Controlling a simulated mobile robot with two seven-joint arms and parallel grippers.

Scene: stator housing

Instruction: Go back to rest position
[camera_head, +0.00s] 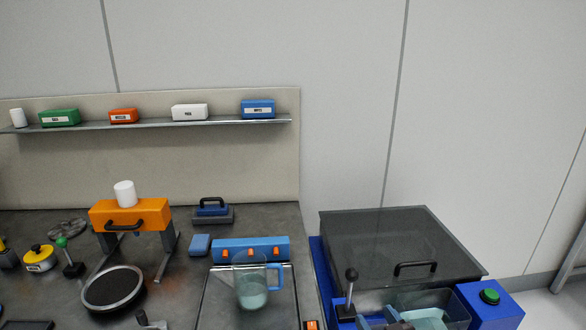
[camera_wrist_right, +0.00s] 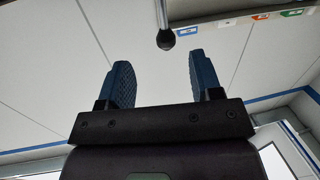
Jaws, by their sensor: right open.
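My right gripper (camera_head: 379,317) is at the bottom edge of the head view, in front of the grey-lidded box and beside a clear bin. In the right wrist view its two blue ridged fingers (camera_wrist_right: 160,62) stand wide apart with nothing between them. A black-knobbed lever (camera_head: 351,276) stands upright just behind the gripper. The lever's knob also shows beyond the fingertips in the right wrist view (camera_wrist_right: 166,39), apart from them. My left gripper is not in view.
A grey-lidded box (camera_head: 375,240) and a green button on a blue block (camera_head: 490,297) surround the clear bin (camera_head: 455,308). On the dark bench, a clear jug (camera_head: 251,290) stands before a blue panel (camera_head: 235,248). An orange stand (camera_head: 130,214) is further left. A shelf (camera_head: 160,123) holds several small boxes.

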